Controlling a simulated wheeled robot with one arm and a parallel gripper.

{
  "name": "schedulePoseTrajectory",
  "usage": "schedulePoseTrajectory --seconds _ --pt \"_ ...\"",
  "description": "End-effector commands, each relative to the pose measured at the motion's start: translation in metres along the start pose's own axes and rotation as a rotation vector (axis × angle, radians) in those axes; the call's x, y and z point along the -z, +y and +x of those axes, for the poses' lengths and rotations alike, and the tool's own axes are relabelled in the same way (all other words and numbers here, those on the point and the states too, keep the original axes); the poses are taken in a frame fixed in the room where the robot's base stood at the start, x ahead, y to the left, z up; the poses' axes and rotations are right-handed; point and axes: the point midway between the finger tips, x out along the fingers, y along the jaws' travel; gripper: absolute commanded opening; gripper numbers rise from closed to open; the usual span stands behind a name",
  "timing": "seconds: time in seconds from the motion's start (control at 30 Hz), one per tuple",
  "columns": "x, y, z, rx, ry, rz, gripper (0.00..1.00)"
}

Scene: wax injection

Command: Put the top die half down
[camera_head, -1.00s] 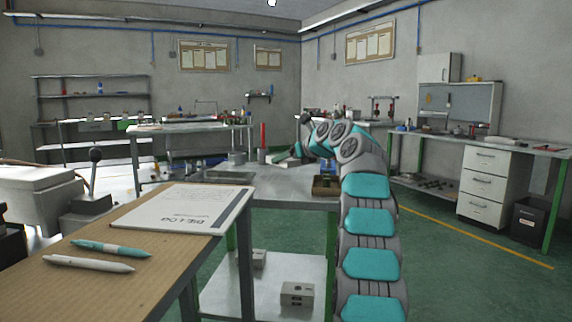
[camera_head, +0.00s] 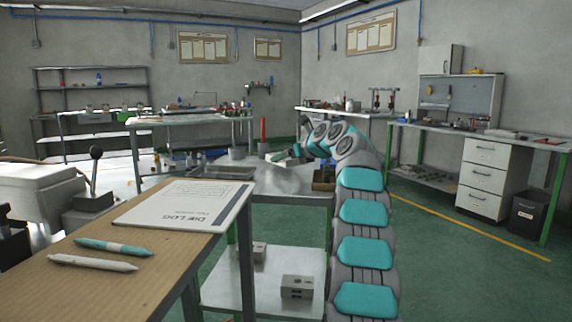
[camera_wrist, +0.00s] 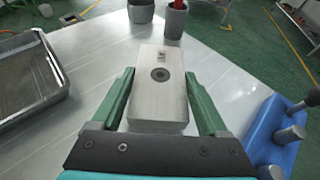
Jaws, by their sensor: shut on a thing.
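The top die half, a light grey metal block (camera_wrist: 158,95) with a round dark hole and a small mark on its upper face, is between my gripper's fingers in the wrist view. My gripper (camera_wrist: 158,78) is shut on it, with one green finger along each long side. The block lies over the grey metal tabletop (camera_wrist: 225,75); whether it touches the surface cannot be told. In the head view my gripper (camera_head: 281,156) is small and low over the worktable (camera_head: 285,183), and the block is hard to make out there.
In the wrist view a metal tray (camera_wrist: 66,82) is at left, a grey cup (camera_wrist: 173,20) stands beyond the block, and a blue holder (camera_wrist: 268,128) with metal pins is at right. In the head view a metal block (camera_head: 297,287) sits on the lower shelf.

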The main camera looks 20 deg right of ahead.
Motion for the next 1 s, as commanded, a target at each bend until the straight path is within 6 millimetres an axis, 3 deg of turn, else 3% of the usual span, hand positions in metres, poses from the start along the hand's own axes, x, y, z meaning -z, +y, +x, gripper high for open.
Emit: schedulePoseTrajectory --seconds 0.1,0.57,0.6,0.8,1.0 --pt "0.0143 -0.001 0.0056 0.001 0.001 0.003 0.01" --pt "0.0159 -0.0001 0.0064 0.001 -0.001 0.0 0.01" --pt "0.0166 -0.0006 0.0064 0.002 -0.001 0.0 0.8" --pt "0.0168 -0.0006 0.0068 0.001 0.0 0.0 1.0" --pt "0.017 -0.0007 0.007 0.001 0.0 0.0 1.0"
